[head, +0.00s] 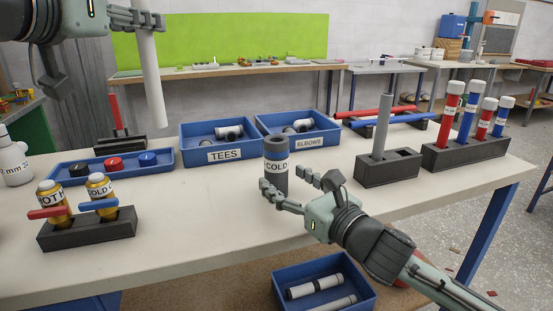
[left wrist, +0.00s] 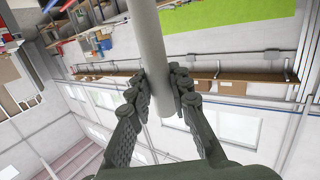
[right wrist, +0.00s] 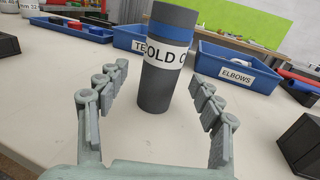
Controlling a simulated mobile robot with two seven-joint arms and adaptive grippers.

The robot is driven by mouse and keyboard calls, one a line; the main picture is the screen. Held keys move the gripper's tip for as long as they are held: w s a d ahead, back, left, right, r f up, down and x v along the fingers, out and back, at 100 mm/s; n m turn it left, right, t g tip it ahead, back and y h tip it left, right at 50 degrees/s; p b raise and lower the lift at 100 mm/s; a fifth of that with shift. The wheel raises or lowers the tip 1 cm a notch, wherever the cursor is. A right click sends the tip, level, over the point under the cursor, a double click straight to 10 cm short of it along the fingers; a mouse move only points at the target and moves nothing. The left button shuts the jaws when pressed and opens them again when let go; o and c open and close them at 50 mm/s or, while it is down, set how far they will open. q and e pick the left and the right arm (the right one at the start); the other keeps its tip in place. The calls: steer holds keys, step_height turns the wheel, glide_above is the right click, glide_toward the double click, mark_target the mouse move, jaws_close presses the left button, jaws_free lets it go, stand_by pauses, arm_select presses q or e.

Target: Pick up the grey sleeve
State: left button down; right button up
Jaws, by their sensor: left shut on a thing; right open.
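The grey sleeve (head: 277,177) is a dark grey upright cylinder with a blue band and a white COLD label, standing on the table. It also shows in the right wrist view (right wrist: 157,90), upright beyond and between the fingers. My right gripper (head: 283,186) is open, low at the table, with its fingers spread toward the sleeve's sides; a gap shows on both sides in the right wrist view. My left gripper (head: 148,20) is shut on a pale grey pipe (head: 150,75), held upright above the table at upper left; the pipe also shows in the left wrist view (left wrist: 148,40).
Blue bins labelled TEES (head: 222,155) and ELBOWS (head: 308,142) stand behind the sleeve. A dark block (head: 392,170) with an upright grey pipe (head: 382,125) stands to the right. A rack (head: 465,153) holds red and blue tubes. A valve stand (head: 88,228) is at left.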

mark_target(283, 179)
steer(key=x, duration=0.3)
steer(key=shift+w+a+f, duration=0.1)
steer(key=shift+w, duration=0.2)
steer(key=c, duration=1.1)
steer(key=shift+o, duration=0.2)
step_height(283, 179, up, 10)
steer(key=shift+f, duration=4.8)
steer(key=shift+f, duration=0.25)
